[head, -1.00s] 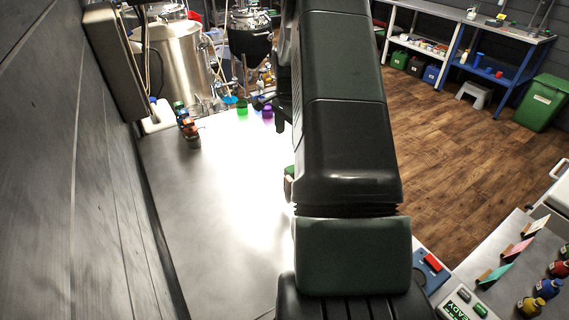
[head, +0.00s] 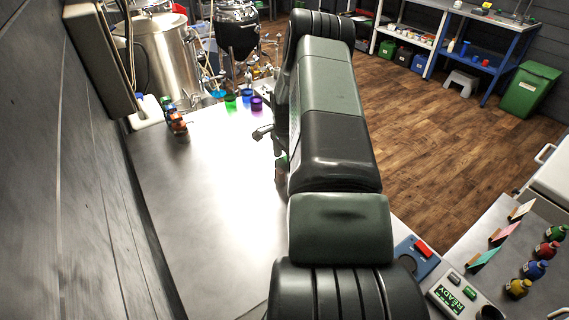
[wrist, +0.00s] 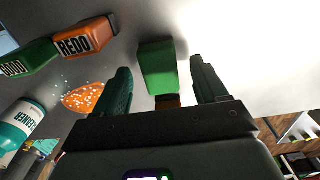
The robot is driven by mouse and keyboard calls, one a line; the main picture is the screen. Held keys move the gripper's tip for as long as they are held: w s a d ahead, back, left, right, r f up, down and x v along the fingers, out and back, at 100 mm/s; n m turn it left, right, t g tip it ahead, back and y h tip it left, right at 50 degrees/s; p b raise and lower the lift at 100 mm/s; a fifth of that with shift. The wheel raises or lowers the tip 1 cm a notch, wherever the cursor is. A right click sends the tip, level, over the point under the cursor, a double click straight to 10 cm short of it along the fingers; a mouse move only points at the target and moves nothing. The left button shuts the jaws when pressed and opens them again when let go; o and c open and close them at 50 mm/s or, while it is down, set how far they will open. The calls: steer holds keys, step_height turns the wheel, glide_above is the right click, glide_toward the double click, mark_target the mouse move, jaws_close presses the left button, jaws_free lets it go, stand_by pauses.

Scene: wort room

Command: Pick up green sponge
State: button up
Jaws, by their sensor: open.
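The green sponge (wrist: 158,68) shows in the wrist view as a green block with an orange-brown part at its near end. It lies on the grey worktop, in line with the gap between my fingers. My gripper (wrist: 160,66) is open, with one dark finger on each side of the sponge. I cannot tell whether either finger touches it or how far above the worktop they are. In the head view my gripper (head: 264,133) shows only partly beside my arm, and my arm hides most of the area around it.
In the wrist view, a green GOOD block (wrist: 28,58), an orange REDO block (wrist: 88,40), an orange patch with white specks (wrist: 90,98) and a cleaner bottle (wrist: 17,130) are at left. In the head view, the worktop (head: 190,190) is largely clear; coloured cups (head: 244,97) stand at its far end.

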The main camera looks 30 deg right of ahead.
mark_target(285, 160)
steer(key=shift+f, duration=0.35)
steer(key=shift+c, duration=0.3)
steer(key=c, duration=1.1)
steer(key=shift+o, duration=0.2)
step_height(285, 160, up, 10)
